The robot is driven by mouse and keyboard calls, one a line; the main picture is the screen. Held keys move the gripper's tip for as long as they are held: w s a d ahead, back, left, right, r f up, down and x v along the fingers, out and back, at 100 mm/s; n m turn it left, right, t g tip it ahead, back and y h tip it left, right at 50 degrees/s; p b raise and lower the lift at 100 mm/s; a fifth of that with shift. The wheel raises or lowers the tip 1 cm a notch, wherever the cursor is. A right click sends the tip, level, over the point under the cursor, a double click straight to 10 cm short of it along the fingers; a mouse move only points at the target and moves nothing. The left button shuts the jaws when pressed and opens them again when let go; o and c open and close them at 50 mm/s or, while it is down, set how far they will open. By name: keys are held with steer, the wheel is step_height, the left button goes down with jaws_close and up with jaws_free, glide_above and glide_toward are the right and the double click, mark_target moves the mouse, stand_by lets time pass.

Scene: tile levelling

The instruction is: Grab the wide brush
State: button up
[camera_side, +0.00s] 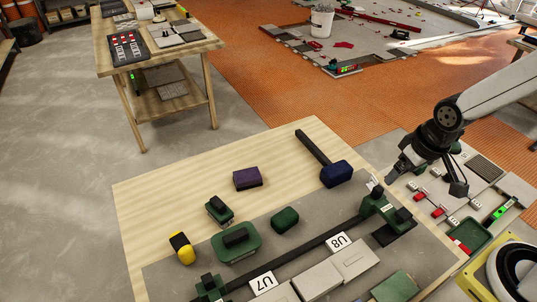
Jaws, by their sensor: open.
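No item is plainly recognisable as the wide brush. A long dark handle with a broad blue head (336,174) lies near the far right edge of the wooden table (150,200); I cannot tell whether it is a brush or a mallet. A green piece with a black grip (236,241) lies nearer the front, and a smaller one (218,211) lies behind it. My gripper (428,180) is open at the right, apart from these things. It is to the right of the blue head, and nothing shows between its fingers.
A purple block (247,178), a green block (285,219) and a yellow-black piece (182,248) lie on the table. A dark rail (318,241) with green ends crosses the grey slab, beside labels U7 (263,283) and U8 (339,243). The table's far left is clear.

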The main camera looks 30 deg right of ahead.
steer(key=n+t, duration=0.1)
steer(key=n, duration=2.9)
glide_above(220, 203)
steer(key=s+d, duration=0.3)
steer(key=d, duration=0.7)
step_height(220, 203, down, 7)
steer(key=a+f+n, duration=0.1)
steer(key=a+n, duration=0.1)
steer(key=a+f+n, duration=0.1)
steer(key=a+n, duration=0.2)
steer(key=w+a+f+n+y, duration=0.1)
steer(key=a+f+n, duration=0.1)
steer(key=a, duration=0.1)
steer(key=shift+a+f+n+t, duration=0.1)
steer(key=shift+a+n+t, duration=0.1)
steer(key=shift+n+t, duration=0.1)
steer(key=shift+a+f+n, duration=0.25)
steer(key=shift+a+n, duration=0.35)
steer(key=shift+w+f, duration=0.1)
